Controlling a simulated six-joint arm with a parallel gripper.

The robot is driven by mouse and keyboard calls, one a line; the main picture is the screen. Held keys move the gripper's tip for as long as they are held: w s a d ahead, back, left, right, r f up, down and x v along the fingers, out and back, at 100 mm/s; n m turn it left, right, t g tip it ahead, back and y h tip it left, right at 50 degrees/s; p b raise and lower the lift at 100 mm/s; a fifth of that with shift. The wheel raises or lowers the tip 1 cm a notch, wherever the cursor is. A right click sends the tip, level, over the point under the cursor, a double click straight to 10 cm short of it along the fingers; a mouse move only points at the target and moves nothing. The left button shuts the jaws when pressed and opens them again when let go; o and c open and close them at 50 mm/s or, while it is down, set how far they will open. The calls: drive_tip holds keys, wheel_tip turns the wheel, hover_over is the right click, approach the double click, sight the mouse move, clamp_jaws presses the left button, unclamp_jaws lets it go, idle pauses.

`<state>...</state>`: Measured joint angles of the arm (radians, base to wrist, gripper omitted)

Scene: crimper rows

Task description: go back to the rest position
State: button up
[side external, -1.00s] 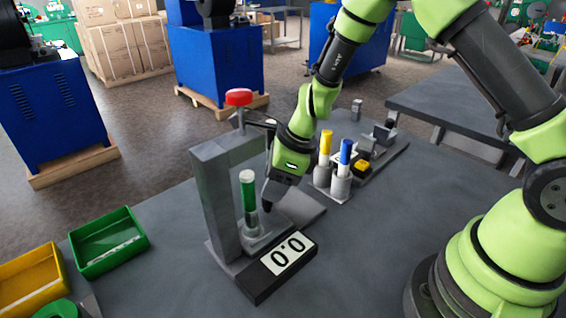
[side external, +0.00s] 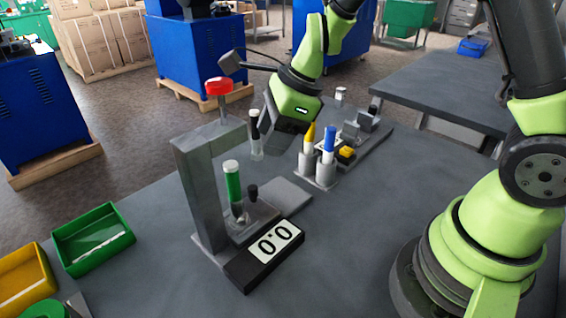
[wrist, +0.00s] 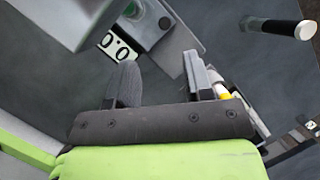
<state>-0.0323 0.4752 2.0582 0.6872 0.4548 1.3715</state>
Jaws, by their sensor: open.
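My gripper (side external: 283,145) hangs in the air behind and to the right of the press frame (side external: 195,195), in front of the machines. Its two dark fingers are apart with nothing visible between them in the wrist view (wrist: 163,78). A green tube with a pale top (side external: 233,183) stands upright in the press fixture, apart from my gripper. A dark rod with a pale end (side external: 255,135) shows just left of my gripper; a similar rod shows at top right in the wrist view (wrist: 280,27). I cannot tell what supports it.
A display reading 0.0 (side external: 275,243) sits before the press. A red knob (side external: 218,86) tops it. Yellow (side external: 310,138) and blue (side external: 328,145) tubes stand in holders right of my gripper. Green (side external: 92,240) and yellow (side external: 24,280) bins are at left.

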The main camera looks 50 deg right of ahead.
drive_tip(key=s+d+r+n+t+h, duration=0.1)
drive_tip(key=s+d+r+n+t, duration=0.2)
drive_tip(key=s+r+n, duration=1.1)
drive_tip(key=s+n, duration=0.4)
drive_tip(key=n, duration=0.2)
drive_tip(key=shift+r+n+t, duration=0.3)
drive_tip(key=shift+n+t, duration=0.1)
drive_tip(key=shift+s, duration=0.1)
idle(0.4)
